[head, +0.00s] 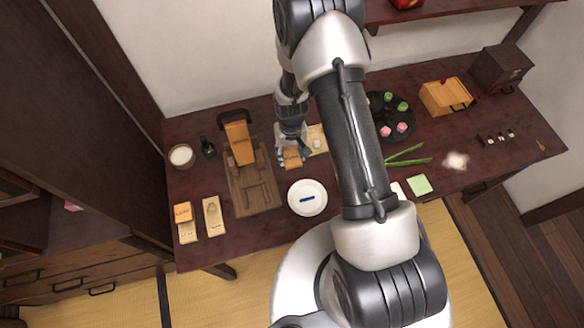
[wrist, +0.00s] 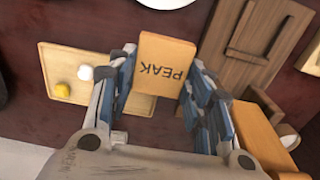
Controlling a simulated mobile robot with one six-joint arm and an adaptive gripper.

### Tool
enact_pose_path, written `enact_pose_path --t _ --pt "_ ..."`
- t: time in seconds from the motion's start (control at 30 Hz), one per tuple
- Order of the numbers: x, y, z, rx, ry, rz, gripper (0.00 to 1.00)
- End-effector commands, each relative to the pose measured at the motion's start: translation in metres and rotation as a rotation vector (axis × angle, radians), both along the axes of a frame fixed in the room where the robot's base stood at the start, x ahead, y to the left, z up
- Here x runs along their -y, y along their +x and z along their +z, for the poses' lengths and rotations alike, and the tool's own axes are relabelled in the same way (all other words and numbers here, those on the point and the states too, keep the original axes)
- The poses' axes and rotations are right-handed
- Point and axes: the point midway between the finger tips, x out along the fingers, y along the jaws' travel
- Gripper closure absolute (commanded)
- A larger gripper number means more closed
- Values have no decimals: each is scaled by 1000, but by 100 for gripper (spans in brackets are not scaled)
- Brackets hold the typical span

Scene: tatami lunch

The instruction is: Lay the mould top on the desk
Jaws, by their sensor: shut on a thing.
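My gripper (head: 291,150) is shut on an orange-tan wooden block (head: 292,158) marked PEAK. In the wrist view the block (wrist: 163,70) sits between the blue-padded fingers (wrist: 158,95). A small patch of pale wood (wrist: 139,105) shows below it. Whether the block touches the desk (head: 355,165) I cannot tell. No part is labelled as the mould top; the held block may be it. A taller orange wooden piece (head: 240,143) stands on a brown wooden stand (head: 250,190) left of my gripper; it also shows in the wrist view (wrist: 260,140).
A white plate (head: 296,207) with a blue item lies in front. A pale board (head: 317,131) with small pieces is just right of my gripper.

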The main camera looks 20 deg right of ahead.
Motion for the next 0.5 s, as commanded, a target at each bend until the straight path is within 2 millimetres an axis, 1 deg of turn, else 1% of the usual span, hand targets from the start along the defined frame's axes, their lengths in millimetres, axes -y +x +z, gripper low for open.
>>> enact_pose_path --t 0.03,0.13,0.23,0.37,0.5 --pt "0 -1 -17 -3 0 0 74" --pt "0 -1 -36 -2 0 0 74" --pt "0 0 -47 0 0 0 74" --pt "0 0 -54 1 0 0 74" --pt "0 -1 -70 -1 0 0 74"
